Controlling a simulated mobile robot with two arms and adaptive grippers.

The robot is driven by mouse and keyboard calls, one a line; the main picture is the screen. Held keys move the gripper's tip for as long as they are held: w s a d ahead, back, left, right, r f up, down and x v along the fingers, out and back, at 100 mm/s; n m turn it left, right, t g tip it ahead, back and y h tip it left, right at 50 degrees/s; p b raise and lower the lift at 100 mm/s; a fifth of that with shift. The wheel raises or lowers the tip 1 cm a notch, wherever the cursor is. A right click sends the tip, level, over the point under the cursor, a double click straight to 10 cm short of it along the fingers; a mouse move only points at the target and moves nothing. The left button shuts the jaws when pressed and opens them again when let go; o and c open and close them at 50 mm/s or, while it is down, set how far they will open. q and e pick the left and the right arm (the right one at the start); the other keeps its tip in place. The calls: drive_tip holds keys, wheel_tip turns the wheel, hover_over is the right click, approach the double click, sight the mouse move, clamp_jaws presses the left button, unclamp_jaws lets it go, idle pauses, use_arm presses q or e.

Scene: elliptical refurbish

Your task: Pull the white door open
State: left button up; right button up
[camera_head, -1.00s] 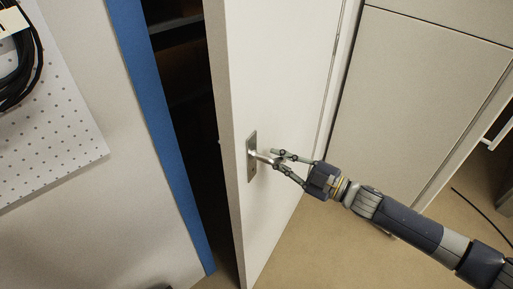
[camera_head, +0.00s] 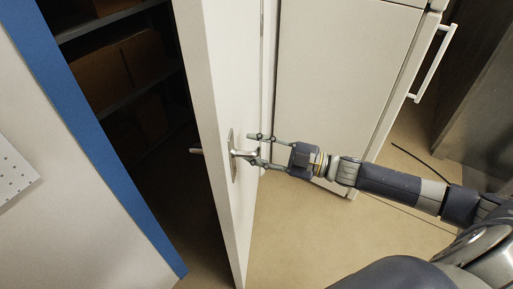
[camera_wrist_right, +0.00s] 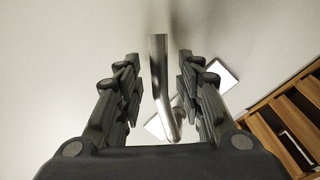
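The white door (camera_head: 222,60) stands partly open, with a dark gap between its edge and the blue frame. Its metal lever handle (camera_head: 241,153) sits on a small plate on the near face. A second handle end (camera_head: 196,151) shows on the far side. My right gripper (camera_head: 255,150) is at the handle, with one finger above it and one below. In the right wrist view, the handle (camera_wrist_right: 160,85) lies between the fingers of the right gripper (camera_wrist_right: 157,80), with a gap visible on both sides. My left gripper is not in view.
A blue door frame (camera_head: 85,130) stands left of the opening. Shelves with brown boxes (camera_head: 125,72) show inside. A white cabinet (camera_head: 345,80) stands right behind the door, and a white bar handle (camera_head: 434,62) is farther right. Tan floor (camera_head: 310,225) is clear below my arm.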

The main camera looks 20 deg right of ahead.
drive_tip(key=shift+s+d+f, duration=0.1)
drive_tip(key=v, duration=1.1)
drive_tip(key=shift+s+d, duration=0.2)
drive_tip(key=shift+d, duration=0.1)
